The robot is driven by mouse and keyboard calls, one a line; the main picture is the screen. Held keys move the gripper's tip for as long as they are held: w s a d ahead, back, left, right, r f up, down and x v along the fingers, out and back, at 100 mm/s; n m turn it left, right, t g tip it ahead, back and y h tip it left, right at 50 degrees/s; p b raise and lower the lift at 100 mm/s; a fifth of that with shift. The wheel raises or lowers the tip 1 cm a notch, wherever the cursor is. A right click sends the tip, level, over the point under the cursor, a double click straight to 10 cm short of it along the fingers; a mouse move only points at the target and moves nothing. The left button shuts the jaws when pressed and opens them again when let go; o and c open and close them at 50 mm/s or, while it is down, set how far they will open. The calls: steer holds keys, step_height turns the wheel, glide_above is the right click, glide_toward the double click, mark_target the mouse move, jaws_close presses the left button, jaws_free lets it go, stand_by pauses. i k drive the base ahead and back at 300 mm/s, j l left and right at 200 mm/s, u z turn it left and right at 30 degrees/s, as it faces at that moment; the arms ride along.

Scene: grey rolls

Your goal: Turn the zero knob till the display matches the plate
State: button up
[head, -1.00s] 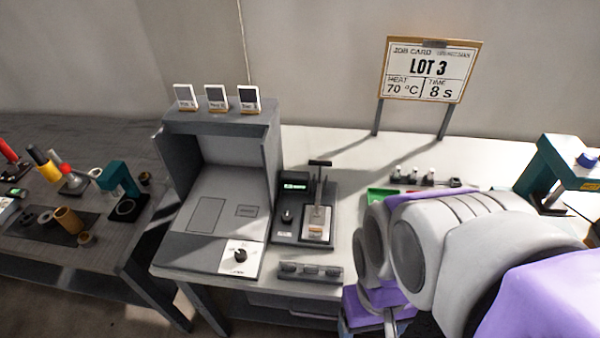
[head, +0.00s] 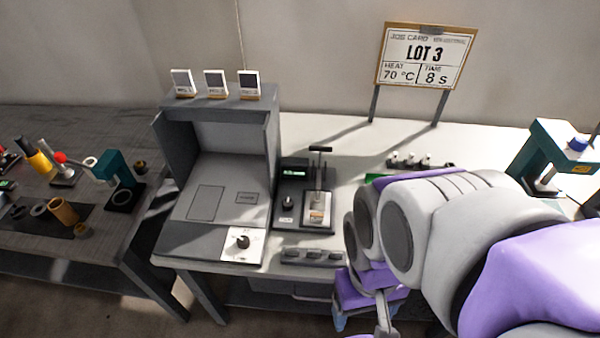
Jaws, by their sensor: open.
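A small black instrument stands on the pale bench, with a lit green display (head: 294,174) whose digits are too small to read. A dark round knob (head: 288,202) sits below the display, with a small pale label plate (head: 286,219) under it; its print is unreadable. Beside the knob, the same base carries a lever stand (head: 318,200) with a small tan-marked block. My gripper (head: 370,300) shows in part at the lower edge, below my folded arm. It is open, to the right of and nearer than the instrument, touching neither knob nor display.
A grey cabinet (head: 215,150) with another knob (head: 242,242) on a white dial stands left. A slotted dark block (head: 314,257) lies at the front edge. A LOT 3 job card (head: 425,57) reads 70 °C, 8 s. A teal press (head: 553,150) stands right. My arm covers the right bench.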

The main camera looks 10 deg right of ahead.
mark_target(288, 204)
steer(key=l+u, duration=0.7)
